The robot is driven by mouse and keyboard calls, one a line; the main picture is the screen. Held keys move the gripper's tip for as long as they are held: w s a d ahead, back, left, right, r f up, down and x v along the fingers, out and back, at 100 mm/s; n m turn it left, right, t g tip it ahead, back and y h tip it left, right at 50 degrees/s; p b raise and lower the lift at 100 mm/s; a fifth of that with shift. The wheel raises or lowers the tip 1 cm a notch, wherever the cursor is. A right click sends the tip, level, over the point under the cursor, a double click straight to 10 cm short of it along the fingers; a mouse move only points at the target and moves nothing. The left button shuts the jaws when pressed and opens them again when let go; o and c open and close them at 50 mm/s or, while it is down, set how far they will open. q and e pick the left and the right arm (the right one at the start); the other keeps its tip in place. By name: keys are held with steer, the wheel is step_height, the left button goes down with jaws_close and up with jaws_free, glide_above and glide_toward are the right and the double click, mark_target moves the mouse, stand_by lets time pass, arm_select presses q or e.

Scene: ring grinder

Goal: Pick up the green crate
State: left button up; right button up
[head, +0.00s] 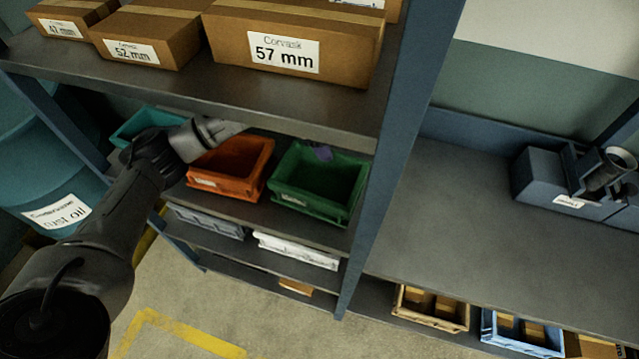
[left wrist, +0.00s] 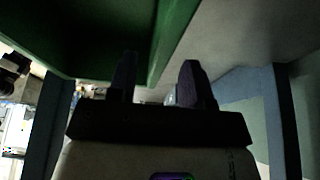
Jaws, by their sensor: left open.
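The green crate (head: 318,200) stands on the middle shelf, right of the orange crate, and looks empty. My left arm reaches in under the upper shelf board, which hides part of the hand. The dark purple fingertips of my left gripper (head: 320,152) show at the crate's far rim. In the left wrist view my left gripper (left wrist: 160,82) is open, with its two fingers apart. A green crate wall (left wrist: 172,40) runs between them, one finger on each side; I cannot tell whether they touch it. My right gripper is not in view.
The orange crate (head: 232,165) stands close beside the green one, and a teal crate (head: 145,122) is further left. The upper shelf (head: 330,112) with cardboard boxes (head: 290,45) is overhead. A blue-grey shelf post (head: 393,165) stands just right of the green crate.

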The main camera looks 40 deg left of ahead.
mark_target(332, 172)
arm_select(q)
steer(key=x, duration=0.4)
steer(key=shift+b, duration=0.4)
steer(key=shift+a, duration=0.1)
jaws_close()
